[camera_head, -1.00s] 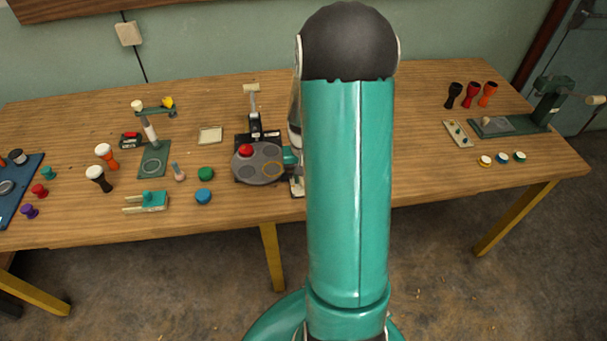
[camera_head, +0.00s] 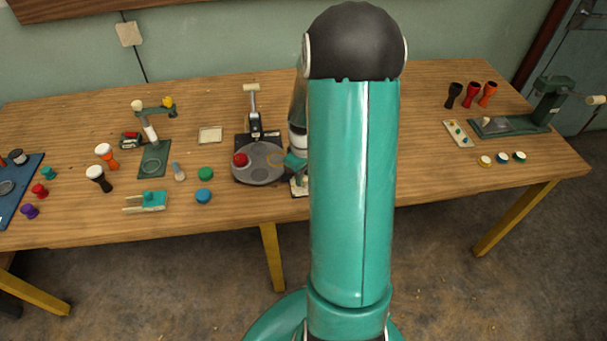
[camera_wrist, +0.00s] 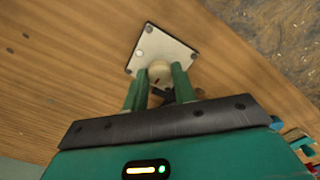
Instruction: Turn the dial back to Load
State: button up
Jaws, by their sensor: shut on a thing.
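The dial (camera_wrist: 158,68) is a round cream knob with a small dark mark. It sits on a pale plate (camera_wrist: 165,46) with screws at its corners, and no lettering is readable. My gripper (camera_wrist: 160,72) has its two green fingers on either side of the dial, shut on it. In the head view a corner of the plate (camera_head: 298,188) shows at the turntable's right; my arm hides the rest. The round grey turntable (camera_head: 258,174) carries a red drum-like piece (camera_head: 240,160) at its left. An orange ring mark lies at its upper right.
A press-like stand with a lever (camera_head: 254,110) rises behind the turntable. Green (camera_head: 205,173) and blue (camera_head: 203,196) discs lie to its left. Goblet drums (camera_head: 105,155) and another stand (camera_head: 153,160) are farther left. Bare table lies around the plate.

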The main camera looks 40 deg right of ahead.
jog(key=shift+n, duration=0.3)
jog(key=o, duration=1)
jog(key=shift+r, duration=0.1)
notch_tip(320, 180, up, 14)
dwell(0.4)
